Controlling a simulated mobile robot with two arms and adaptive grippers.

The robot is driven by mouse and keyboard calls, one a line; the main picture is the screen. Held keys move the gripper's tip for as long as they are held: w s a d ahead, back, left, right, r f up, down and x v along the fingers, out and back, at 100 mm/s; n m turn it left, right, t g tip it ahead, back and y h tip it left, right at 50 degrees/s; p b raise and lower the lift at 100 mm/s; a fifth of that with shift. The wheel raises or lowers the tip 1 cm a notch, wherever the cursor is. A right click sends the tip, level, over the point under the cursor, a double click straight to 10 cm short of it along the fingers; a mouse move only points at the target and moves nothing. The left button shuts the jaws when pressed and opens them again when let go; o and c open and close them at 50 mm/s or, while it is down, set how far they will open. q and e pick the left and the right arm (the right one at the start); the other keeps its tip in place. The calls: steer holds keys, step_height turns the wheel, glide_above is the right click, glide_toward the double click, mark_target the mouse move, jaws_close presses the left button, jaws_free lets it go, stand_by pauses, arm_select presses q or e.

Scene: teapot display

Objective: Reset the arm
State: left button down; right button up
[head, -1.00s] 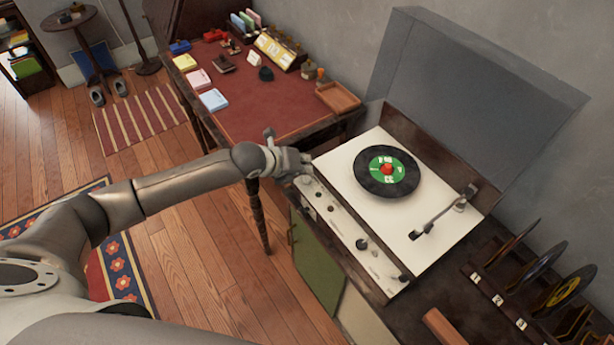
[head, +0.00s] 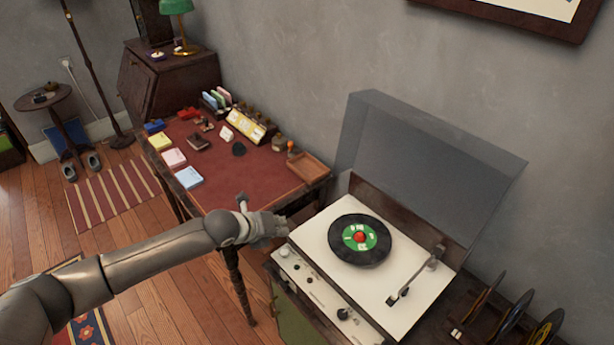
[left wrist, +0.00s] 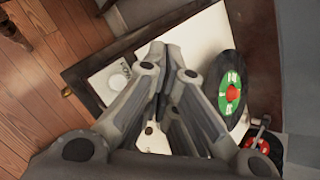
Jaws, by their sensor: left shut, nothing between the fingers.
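My left arm comes in from the left in the head view. Its gripper (head: 276,226) is just off the left corner of a cream record player (head: 325,265), near the desk's front corner. In the left wrist view the gripper's fingers (left wrist: 172,72) are drawn together with nothing between them, over the player. A black record with a green label (head: 360,240) lies on the player; it also shows in the left wrist view (left wrist: 233,92). The tonearm (head: 418,275) is to the right of the record. The player's lid (head: 430,165) stands open. My right gripper is not in view.
A desk with a red top (head: 235,175) holds cards, small items and a wooden tray (head: 304,167). Records stand in a rack (head: 505,320) at the lower right. A wall rises behind the player. Wooden floor (head: 190,275) lies open to the left.

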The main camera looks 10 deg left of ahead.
arm_select(q)
steer(key=s+d+f+n+g, duration=0.2)
steer(key=s+d+n, duration=0.85)
steer(key=s, duration=0.35)
steer(key=s+a+n+g+y, duration=0.1)
steer(key=s+a+n+y, duration=0.1)
steer(key=s+a+n, duration=0.65)
steer(key=s+a+n+g+y, duration=0.2)
steer(key=s+a+n, duration=0.3)
steer(key=s+n, duration=0.6)
step_height(320, 180, down, 26)
steer(key=g, duration=0.1)
steer(key=s+a+f+g+b, duration=0.1)
steer(key=s+a+f, duration=0.1)
steer(key=s+f, duration=1.5)
steer(key=shift+s+a+f+b, duration=0.2)
steer(key=shift+s+f+b, duration=0.1)
steer(key=shift+s+b, duration=0.1)
